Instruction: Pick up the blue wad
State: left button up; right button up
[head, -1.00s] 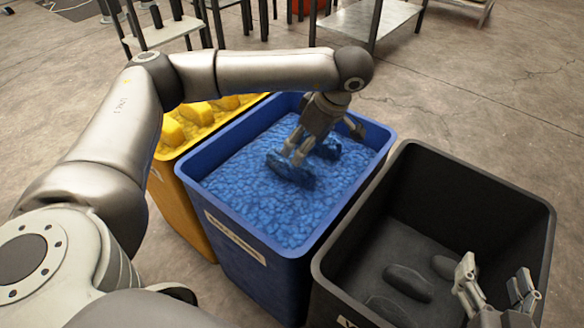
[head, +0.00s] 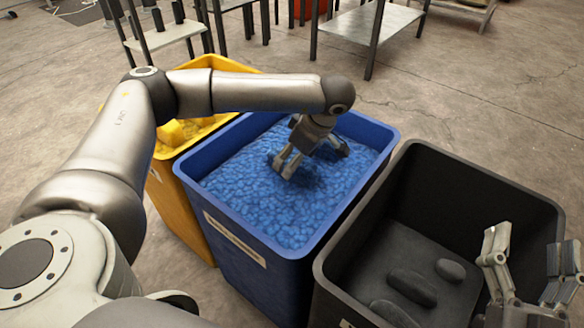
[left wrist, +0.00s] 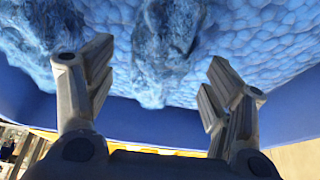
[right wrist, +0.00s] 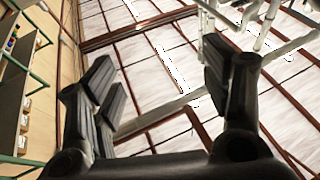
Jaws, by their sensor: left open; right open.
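In the left wrist view a rough, darker blue wad (left wrist: 168,45) lies on the blue filling, between and beyond my left gripper's spread fingers (left wrist: 160,72). A second darker blue clump (left wrist: 35,35) lies at the left of that view. In the head view my left gripper (head: 313,162) is open, low over the blue filling (head: 265,195) in the blue bin (head: 232,232). The wad is hard to tell from the filling there. My right gripper (head: 530,255) is open and empty over the right side of the black bin, and it also shows in the right wrist view (right wrist: 160,85).
The black bin (head: 395,165) on the right holds several dark lumps (head: 412,287). A yellow bin (head: 180,215) with yellow pieces stands on the left, close beside the blue bin. Metal tables (head: 370,22) stand at the back. The concrete floor (head: 490,110) behind the bins is clear.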

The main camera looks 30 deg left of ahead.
aim_at(306, 175)
pick_arm(q)
jog(key=shift+b+x, duration=0.45)
jog(key=shift+x, duration=1.15)
jog(key=shift+d, duration=0.1)
jog(key=c, duration=1.1)
pick_arm(e)
jog(key=r+t, duration=0.1)
jog(key=s+r+t, duration=0.1)
jog(key=r, duration=0.1)
jog(key=s+r+t, duration=0.1)
jog(key=shift+s+r+y, duration=0.2)
jog(key=shift+s+y, duration=0.05)
jog(key=shift+y, duration=0.15)
